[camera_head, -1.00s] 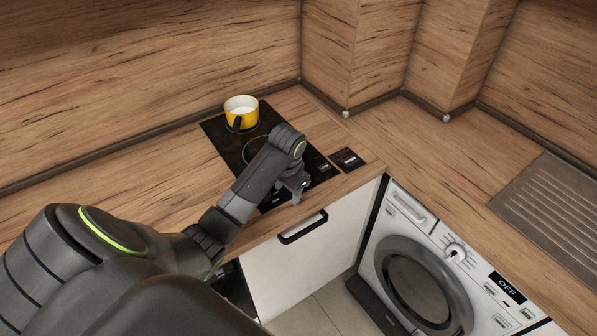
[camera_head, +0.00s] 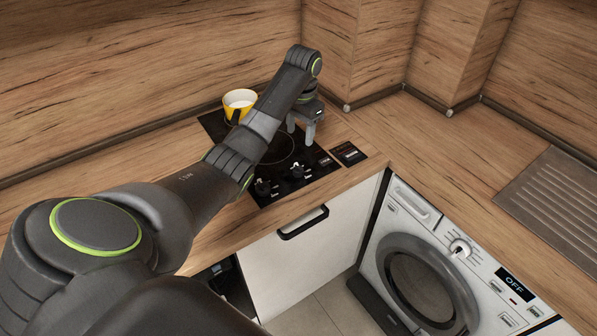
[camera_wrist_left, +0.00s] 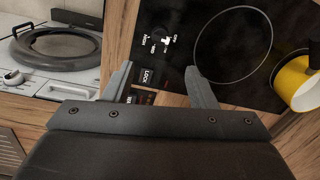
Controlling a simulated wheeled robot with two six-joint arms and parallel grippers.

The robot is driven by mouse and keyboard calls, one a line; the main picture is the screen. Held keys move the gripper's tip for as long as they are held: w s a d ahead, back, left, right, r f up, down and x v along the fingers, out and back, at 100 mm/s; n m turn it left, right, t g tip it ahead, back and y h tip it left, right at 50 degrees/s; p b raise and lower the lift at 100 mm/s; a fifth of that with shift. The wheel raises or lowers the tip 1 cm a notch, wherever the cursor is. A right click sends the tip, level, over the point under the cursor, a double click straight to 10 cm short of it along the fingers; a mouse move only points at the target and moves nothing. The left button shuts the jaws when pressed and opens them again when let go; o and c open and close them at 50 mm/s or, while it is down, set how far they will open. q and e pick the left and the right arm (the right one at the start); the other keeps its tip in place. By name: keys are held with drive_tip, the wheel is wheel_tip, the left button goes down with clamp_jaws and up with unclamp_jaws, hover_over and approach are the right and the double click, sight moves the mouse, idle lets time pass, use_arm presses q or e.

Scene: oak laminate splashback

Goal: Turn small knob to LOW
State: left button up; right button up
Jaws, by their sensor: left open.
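The black cooktop (camera_head: 282,151) has two dark knobs at its front edge, a left knob (camera_head: 262,187) and a right knob (camera_head: 297,171). I cannot tell from their size which one is the small knob. The left wrist view shows one knob (camera_wrist_left: 166,40) with white marks and lettering around it, too small to read surely. My left gripper (camera_head: 301,132) is open and empty above the right part of the cooktop, apart from the knobs. In the wrist view its spread fingers (camera_wrist_left: 158,72) have a LOCK panel (camera_wrist_left: 147,77) between them. My right gripper is not in view.
A small dark panel (camera_head: 349,153) lies right of the cooktop. A washing machine (camera_head: 420,255) reading OFF stands below the counter.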

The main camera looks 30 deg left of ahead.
sight(298, 166)
use_arm(q)
drive_tip(key=f, duration=1.4)
drive_tip(key=shift+a, duration=0.3)
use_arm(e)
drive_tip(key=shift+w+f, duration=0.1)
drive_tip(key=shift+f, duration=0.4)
use_arm(q)
drive_tip(key=shift+c, duration=0.4)
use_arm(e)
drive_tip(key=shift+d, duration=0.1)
use_arm(q)
drive_tip(key=c, duration=0.9)
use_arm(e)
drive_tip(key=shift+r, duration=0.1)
